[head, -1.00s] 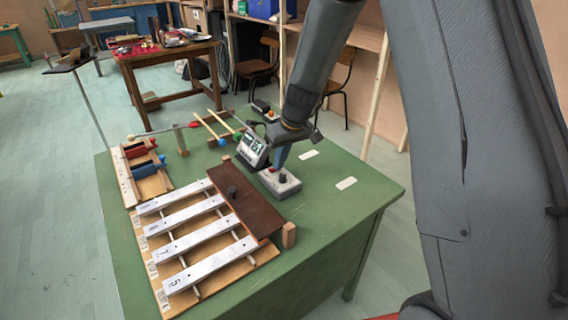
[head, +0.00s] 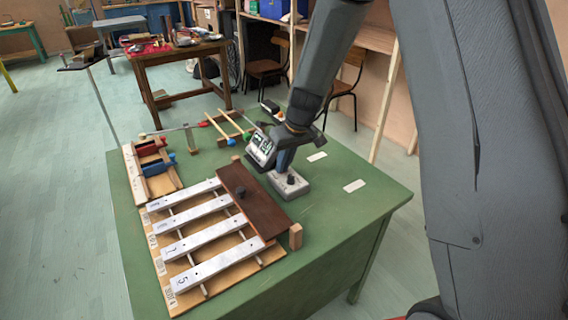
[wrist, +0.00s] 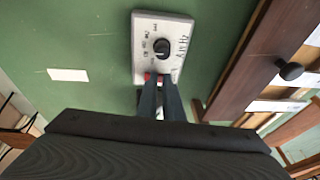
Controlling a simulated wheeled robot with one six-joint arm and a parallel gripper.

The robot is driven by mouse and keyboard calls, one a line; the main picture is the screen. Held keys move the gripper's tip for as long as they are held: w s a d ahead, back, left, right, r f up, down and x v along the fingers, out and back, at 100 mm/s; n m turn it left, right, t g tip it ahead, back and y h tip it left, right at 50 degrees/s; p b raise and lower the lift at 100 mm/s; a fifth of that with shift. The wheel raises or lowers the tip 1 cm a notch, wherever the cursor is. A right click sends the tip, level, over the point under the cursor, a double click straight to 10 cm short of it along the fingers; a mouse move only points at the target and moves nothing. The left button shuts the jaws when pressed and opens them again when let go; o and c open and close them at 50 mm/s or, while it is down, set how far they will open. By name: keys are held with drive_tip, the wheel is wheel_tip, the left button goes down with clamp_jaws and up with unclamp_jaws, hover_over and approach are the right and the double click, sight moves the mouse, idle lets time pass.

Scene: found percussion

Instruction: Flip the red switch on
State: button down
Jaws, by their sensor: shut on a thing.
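The grey control box (head: 294,187) sits on the green table, with a black knob (head: 291,180) on top. In the wrist view the box (wrist: 145,30) shows its printed lettering and its black knob (wrist: 162,47). The red switch (wrist: 148,77) is at the box's near end in that view, mostly covered by my fingers. My gripper (head: 281,168) points down at the box's back left end in the head view, where it hides the switch. In the wrist view my gripper (wrist: 161,84) is shut on the red switch. Whether the switch is on or off cannot be seen.
A small display unit (head: 261,150) stands just left of my gripper. A brown board (head: 245,199) with a black knob and several metal bars (head: 208,262) lie on the left. White labels (head: 354,186) lie on the clear right side of the table.

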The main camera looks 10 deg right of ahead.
wheel_tip(320, 180, up, 5)
drive_tip(key=shift+d+f+p, duration=0.15)
drive_tip(key=shift+f+p, duration=0.05)
drive_tip(key=shift+p, duration=1)
drive_tip(key=d+b+v, duration=0.1)
drive_tip(key=b+v, duration=0.1)
drive_tip(key=v, duration=0.7)
drive_tip(key=shift+w, duration=0.2)
drive_tip(key=shift+d, duration=0.1)
drive_tip(key=shift+s+r, duration=0.1)
drive_tip(key=shift+s, duration=0.05)
